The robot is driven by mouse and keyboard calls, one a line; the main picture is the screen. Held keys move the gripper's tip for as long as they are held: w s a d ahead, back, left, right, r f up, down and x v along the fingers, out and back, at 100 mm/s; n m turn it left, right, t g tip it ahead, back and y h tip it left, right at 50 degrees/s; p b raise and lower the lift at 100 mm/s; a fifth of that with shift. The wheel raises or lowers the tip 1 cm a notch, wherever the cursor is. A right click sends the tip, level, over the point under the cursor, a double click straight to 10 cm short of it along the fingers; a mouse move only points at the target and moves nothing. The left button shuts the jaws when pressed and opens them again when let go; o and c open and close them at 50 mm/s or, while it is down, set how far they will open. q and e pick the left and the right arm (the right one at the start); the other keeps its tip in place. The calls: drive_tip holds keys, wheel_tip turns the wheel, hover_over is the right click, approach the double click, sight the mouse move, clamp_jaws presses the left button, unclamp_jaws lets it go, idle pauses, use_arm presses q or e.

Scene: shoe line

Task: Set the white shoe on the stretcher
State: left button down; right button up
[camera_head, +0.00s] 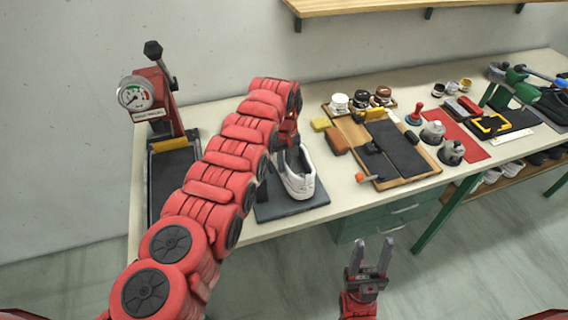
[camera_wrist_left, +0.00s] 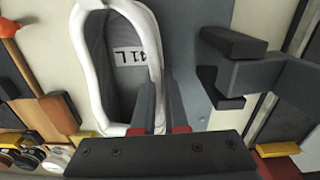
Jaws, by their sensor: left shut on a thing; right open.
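The white shoe (camera_head: 299,184) is over a dark base plate (camera_head: 305,204) at the table's front edge; I cannot tell whether it touches the plate. In the left wrist view the shoe's white rim (camera_wrist_left: 90,80) surrounds a dark insole marked "41 L". My left gripper (camera_wrist_left: 160,95) is shut on the rim of the shoe; in the head view my left arm partly hides it. The stretcher appears to be the dark block-shaped fixture (camera_wrist_left: 250,65) beside the shoe, mostly hidden by my arm in the head view. My right gripper (camera_head: 370,252) is open and empty, in front of the table.
A red press with a gauge (camera_head: 136,93) stands at the left. Right of the shoe lies a wooden tray (camera_head: 408,180) with a dark pad and an orange-knobbed handle. Jars (camera_head: 361,99), a red mat (camera_head: 468,152) and tools stand farther right. A shelf (camera_head: 400,6) hangs above.

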use_arm(q)
drive_tip(key=shift+f+b, duration=0.4)
idle(0.3)
drive_tip(key=c, duration=0.9)
unclamp_jaws()
drive_tip(key=shift+o, duration=0.2)
wheel_tip(320, 180, up, 8)
drive_tip(key=shift+d+f+b, duration=0.1)
drive_tip(key=shift+f+b, duration=0.1)
drive_tip(key=shift+b, duration=0.7)
wheel_tip(320, 180, up, 10)
drive_tip(key=p, duration=0.8)
